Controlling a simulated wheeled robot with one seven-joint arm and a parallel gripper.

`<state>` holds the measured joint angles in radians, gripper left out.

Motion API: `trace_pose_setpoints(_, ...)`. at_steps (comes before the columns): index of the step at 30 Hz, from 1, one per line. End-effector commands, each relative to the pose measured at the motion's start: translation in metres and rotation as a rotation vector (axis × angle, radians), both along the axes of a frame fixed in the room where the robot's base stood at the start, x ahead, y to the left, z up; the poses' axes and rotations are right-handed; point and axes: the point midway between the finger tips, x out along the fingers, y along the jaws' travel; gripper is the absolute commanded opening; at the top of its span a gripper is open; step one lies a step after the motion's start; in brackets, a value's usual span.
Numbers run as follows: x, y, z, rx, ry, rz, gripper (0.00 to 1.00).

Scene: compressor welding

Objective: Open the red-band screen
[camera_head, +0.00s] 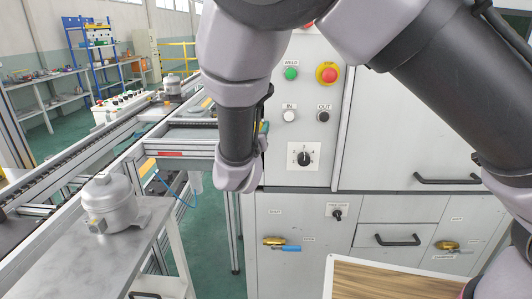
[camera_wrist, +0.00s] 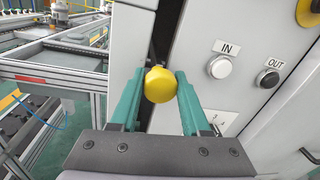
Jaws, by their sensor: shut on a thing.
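My gripper (camera_wrist: 156,95) has its two green fingers closed on either side of a round yellow knob (camera_wrist: 159,84) in the wrist view. The knob sits in front of a dark vertical gap between a pale grey panel (camera_wrist: 121,75) on the left and the grey cabinet face (camera_wrist: 235,95) on the right. I cannot tell how the knob joins the panel. No red band shows on that panel in the wrist view. In the head view my arm hides most of the gripper and the knob.
The cabinet carries a green WELD button (camera_head: 291,73), a red stop button (camera_head: 327,73) and a rotary switch (camera_head: 304,155). A steel table (camera_head: 75,242) with a grey compressor (camera_head: 110,204) stands at left. A conveyor (camera_head: 75,160) runs behind it.

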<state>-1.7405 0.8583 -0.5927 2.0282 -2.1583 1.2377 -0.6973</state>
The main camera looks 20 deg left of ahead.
Motion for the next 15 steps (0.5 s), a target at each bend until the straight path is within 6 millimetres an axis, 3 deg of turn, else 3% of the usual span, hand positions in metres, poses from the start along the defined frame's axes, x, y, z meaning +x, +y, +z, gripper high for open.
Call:
trace_pose_setpoints(1, -0.001, 0.0, 0.02, 0.011, 0.0, -0.001, 0.0)
trace_pose_setpoints(6, 0.0, 0.0, 0.072, 0.01, 0.0, 0.0, 0.0)
trace_pose_setpoints(15, 0.0, 0.0, 0.138, 0.006, -0.001, -0.002, 0.0)
